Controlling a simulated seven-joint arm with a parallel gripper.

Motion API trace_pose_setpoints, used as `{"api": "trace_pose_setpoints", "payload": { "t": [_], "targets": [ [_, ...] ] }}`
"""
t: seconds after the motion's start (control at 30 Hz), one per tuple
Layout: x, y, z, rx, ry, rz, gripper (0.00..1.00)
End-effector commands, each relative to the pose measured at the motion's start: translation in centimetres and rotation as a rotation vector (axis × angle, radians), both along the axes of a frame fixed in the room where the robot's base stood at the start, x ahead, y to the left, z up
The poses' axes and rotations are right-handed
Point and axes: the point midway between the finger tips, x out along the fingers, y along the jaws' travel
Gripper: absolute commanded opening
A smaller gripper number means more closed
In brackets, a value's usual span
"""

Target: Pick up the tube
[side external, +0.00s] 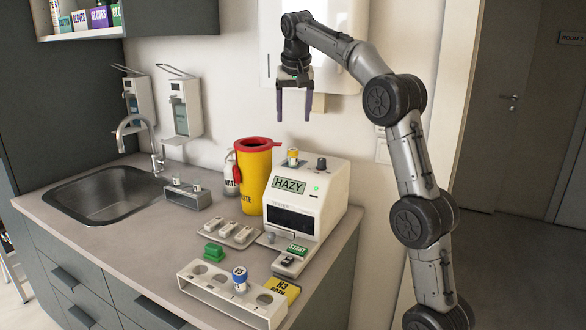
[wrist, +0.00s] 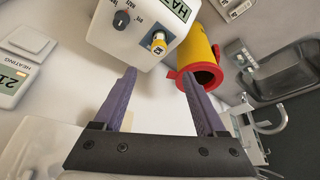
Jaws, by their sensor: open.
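A small tube with a yellow-orange cap (side external: 293,153) stands upright in the top of a white analyzer (side external: 330,190) whose screen reads HAZY. It also shows in the wrist view (wrist: 159,41), ahead of and between the fingers. Another tube, with a blue cap (side external: 240,274), stands in a white rack (side external: 215,290) with several round holes at the counter's front. My gripper (side external: 294,118) is open and empty, fingers pointing down, above the yellow-capped tube and apart from it. The lower part of each tube is hidden.
A yellow bin with a red rim (side external: 255,180) stands left of the analyzer. A knob (side external: 321,163) rises beside the yellow-capped tube. The sink (side external: 105,195) is at left.

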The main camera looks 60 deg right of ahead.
Motion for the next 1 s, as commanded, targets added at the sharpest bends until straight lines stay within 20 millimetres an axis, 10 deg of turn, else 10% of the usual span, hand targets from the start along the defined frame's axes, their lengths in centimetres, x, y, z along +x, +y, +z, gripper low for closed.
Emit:
{"api": "trace_pose_setpoints", "payload": {
  "t": [1.0],
  "targets": [
    [2.4,-4.1,-12.1,0.001,0.002,-0.005,0.73]
  ]
}}
